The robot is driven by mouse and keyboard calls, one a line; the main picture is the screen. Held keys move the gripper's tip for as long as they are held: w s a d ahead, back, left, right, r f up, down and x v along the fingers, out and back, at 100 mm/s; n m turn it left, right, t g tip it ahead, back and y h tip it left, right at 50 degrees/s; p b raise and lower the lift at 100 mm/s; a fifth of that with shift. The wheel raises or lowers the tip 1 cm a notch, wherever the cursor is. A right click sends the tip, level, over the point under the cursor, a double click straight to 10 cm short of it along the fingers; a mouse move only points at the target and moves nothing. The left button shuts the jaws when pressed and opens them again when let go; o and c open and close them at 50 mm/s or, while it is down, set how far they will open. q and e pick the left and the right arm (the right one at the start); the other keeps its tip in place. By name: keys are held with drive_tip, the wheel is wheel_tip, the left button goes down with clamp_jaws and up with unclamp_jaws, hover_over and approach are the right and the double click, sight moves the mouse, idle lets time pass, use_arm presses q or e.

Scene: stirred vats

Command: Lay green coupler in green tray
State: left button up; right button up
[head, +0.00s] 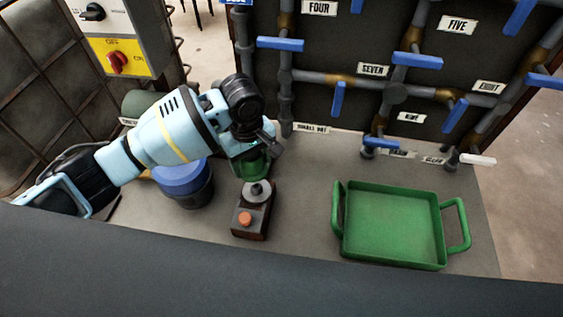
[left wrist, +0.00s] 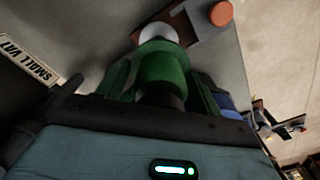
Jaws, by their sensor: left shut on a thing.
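The green coupler (head: 254,167) is in my left gripper (head: 257,158), just above the grey round post of a small device. In the left wrist view the coupler (left wrist: 163,68) sits between the gripper's fingers (left wrist: 160,75), which are shut on it. I cannot tell whether the coupler touches the post. The gripper hides part of the coupler in the head view. The green tray (head: 395,226) lies empty on the bench to the right, with a handle at each side. My right gripper is not in view.
The small device (head: 252,220) has an orange button and a grey post (head: 258,190). A blue-lidded pot (head: 182,180) stands left of it. Pipes with blue valve handles (head: 417,60) rise behind the tray. The bench between device and tray is clear.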

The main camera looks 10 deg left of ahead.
use_arm(q)
drive_tip(key=s+a+r+m, duration=0.7)
drive_tip(key=s+r+m, duration=0.1)
drive_tip(key=s, duration=0.1)
drive_tip(key=shift+a+r, duration=0.4)
drive_tip(key=shift+w+d, duration=0.1)
